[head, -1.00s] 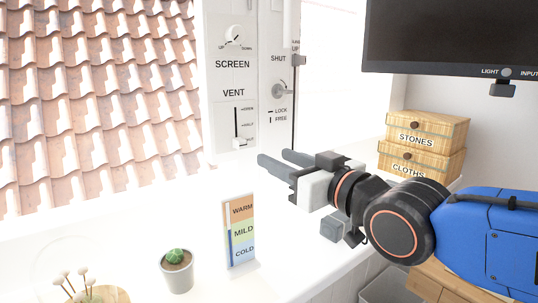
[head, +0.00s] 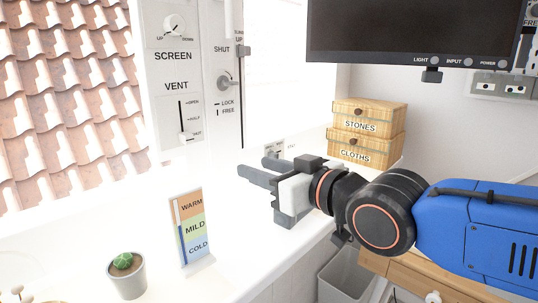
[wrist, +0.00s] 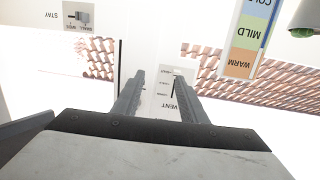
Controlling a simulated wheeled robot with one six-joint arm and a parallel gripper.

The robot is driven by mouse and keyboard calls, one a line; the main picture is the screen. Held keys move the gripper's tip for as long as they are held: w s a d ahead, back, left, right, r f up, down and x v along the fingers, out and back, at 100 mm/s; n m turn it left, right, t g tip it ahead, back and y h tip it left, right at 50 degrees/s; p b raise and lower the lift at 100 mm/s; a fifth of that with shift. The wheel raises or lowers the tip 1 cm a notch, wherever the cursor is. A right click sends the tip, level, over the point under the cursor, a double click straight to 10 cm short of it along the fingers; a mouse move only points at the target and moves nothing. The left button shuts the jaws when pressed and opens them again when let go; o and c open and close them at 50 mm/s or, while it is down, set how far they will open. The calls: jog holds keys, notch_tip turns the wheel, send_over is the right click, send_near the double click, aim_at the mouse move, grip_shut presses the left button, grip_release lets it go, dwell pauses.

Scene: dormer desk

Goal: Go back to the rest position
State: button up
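My gripper (head: 260,172) is held out over the white sill in the head view, its fingers pointing left toward the window side. Its two dark fingers are apart with nothing between them, and they also show in the wrist view (wrist: 160,82). It touches nothing that I can see. The blue arm behind it is mine.
A warm-mild-cold card (head: 192,230) and a potted cactus (head: 127,275) stand on the sill. The panel with the screen knob (head: 175,27) and vent slider (head: 185,137) is behind. Boxes labelled stones (head: 362,122) and cloths (head: 358,150), a monitor (head: 415,30) and a bin (head: 345,278) are near.

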jog(key=d+f+m+g+h, duration=0.15)
jog(key=d+f+h, duration=0.25)
jog(key=d+f, duration=0.45)
jog(key=d+f+m+h, duration=0.3)
jog(key=d+f, duration=0.3)
jog(key=d, duration=0.5)
jog(key=s+d+f+m+g+h, duration=0.4)
jog(key=s+d+f+g, duration=0.1)
jog(key=s+d+f, duration=0.6)
jog(key=s+d, duration=0.1)
jog(key=d, duration=0.1)
jog(key=shift+s+d+f+g+h, duration=0.15)
jog(key=shift+d+f+g+h, duration=0.15)
jog(key=shift+d+f+g, duration=0.1)
